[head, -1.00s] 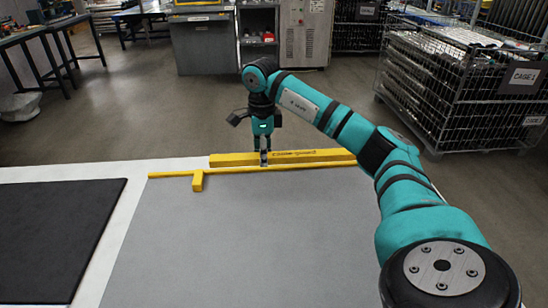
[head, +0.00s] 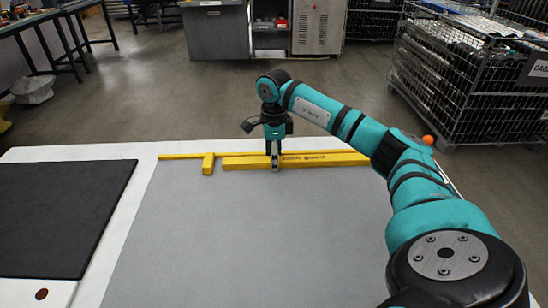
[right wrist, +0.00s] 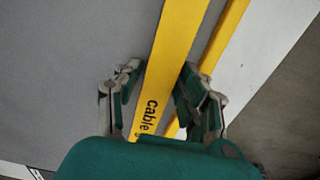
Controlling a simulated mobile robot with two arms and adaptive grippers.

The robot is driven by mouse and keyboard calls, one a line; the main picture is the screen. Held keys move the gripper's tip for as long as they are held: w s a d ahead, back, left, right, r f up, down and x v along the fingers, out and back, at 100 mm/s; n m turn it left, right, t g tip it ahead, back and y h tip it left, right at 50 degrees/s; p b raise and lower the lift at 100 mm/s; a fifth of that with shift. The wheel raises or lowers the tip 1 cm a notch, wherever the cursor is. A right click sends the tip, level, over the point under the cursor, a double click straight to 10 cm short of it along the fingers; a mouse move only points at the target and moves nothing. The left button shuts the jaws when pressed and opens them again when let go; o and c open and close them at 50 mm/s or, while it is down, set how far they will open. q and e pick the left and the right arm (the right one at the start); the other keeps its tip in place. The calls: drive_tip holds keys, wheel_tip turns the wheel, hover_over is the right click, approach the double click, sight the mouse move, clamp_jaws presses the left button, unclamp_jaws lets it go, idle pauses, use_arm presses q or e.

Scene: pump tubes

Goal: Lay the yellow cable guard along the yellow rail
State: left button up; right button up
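The yellow cable guard (head: 325,161) is a long straight bar with dark lettering. In the head view it lies parallel to the thin yellow rail (head: 185,156), just on its near side, and hides part of it. I cannot tell whether it touches the rail or the surface below. My right gripper (head: 275,167) points down with its fingers on both sides of the guard, left of its middle. In the right wrist view the guard (right wrist: 180,45) runs between the fingers (right wrist: 163,75), and the rail (right wrist: 222,40) runs alongside. My left gripper is out of view.
A short yellow block (head: 208,164) stands at the rail, left of the guard. A black pad (head: 60,215) lies at left. A wire cage (head: 480,90) stands beyond the table at right.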

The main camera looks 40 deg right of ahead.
drive_tip(key=shift+r, duration=0.6)
use_arm(q)
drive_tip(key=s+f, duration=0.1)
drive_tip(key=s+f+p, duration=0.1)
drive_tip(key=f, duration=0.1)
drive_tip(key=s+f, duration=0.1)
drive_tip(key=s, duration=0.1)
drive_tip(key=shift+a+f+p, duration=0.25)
drive_tip(key=shift+p, duration=0.15)
use_arm(e)
wheel_tip(320, 180, up, 11)
